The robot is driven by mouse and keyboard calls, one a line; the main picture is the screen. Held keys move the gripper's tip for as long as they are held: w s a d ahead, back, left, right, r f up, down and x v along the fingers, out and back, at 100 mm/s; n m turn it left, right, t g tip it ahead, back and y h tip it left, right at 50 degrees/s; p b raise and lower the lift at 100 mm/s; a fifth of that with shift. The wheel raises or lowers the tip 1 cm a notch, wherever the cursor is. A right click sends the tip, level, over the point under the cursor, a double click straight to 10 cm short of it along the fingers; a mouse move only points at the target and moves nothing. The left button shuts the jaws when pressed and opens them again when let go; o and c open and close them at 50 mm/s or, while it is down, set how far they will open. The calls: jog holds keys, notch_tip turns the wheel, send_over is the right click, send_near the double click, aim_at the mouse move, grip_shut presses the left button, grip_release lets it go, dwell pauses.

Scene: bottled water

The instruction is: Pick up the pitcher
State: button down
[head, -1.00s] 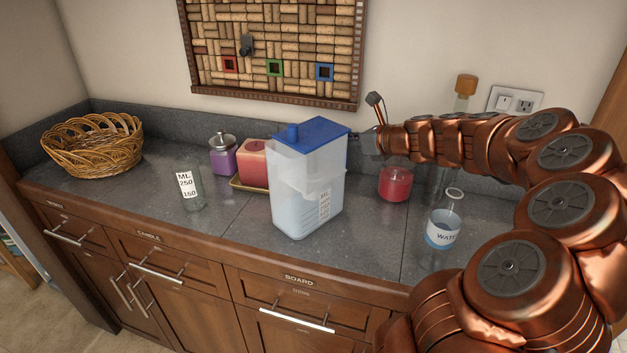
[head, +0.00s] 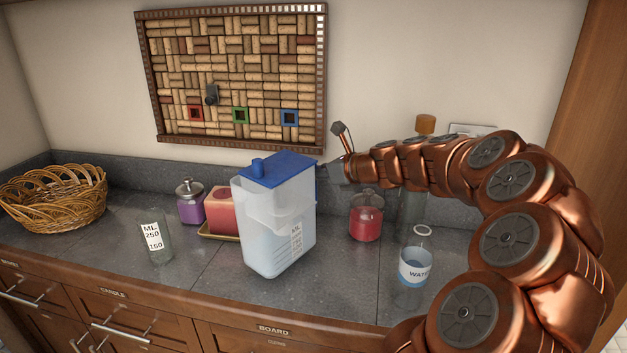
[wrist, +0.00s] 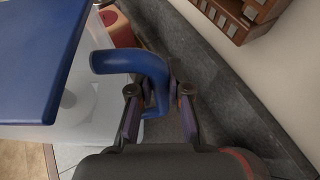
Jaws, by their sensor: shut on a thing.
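The pitcher (head: 275,215) is a translucent container with a blue lid, a measuring label and clear liquid inside. It is upright at the middle of the counter in the head view; I cannot tell whether its base touches the counter. Its blue handle (wrist: 130,62) shows in the wrist view, beside the blue lid (wrist: 40,50). My gripper (wrist: 155,105) is shut on the handle, with one finger on each side of it. In the head view my arm reaches in from the right, and the fingertips are hidden behind the pitcher.
Left of the pitcher are a red candle (head: 222,210), a purple jar (head: 190,205), a glass bottle (head: 155,240) and a wicker basket (head: 55,198). Right of it are a red jar (head: 366,218) and a water flask (head: 414,268). A cork board (head: 235,75) hangs behind.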

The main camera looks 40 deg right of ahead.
aim_at(282, 195)
jog(key=shift+a+r, duration=0.15)
jog(key=shift+r, duration=0.15)
jog(key=shift+s+a+r+b, duration=0.3)
jog(key=shift+s+a, duration=0.7)
jog(key=shift+a, duration=1.4)
jog(key=shift+s+a+r+b, duration=0.3)
jog(key=shift+s+a, duration=0.75)
jog(key=shift+a, duration=1.3)
jog(key=shift+s+a+r+b, duration=0.25)
jog(key=shift+s+a, duration=0.75)
jog(key=shift+a, duration=1.4)
jog(key=shift+s+a+f, duration=0.1)
jog(key=shift+f, duration=0.05)
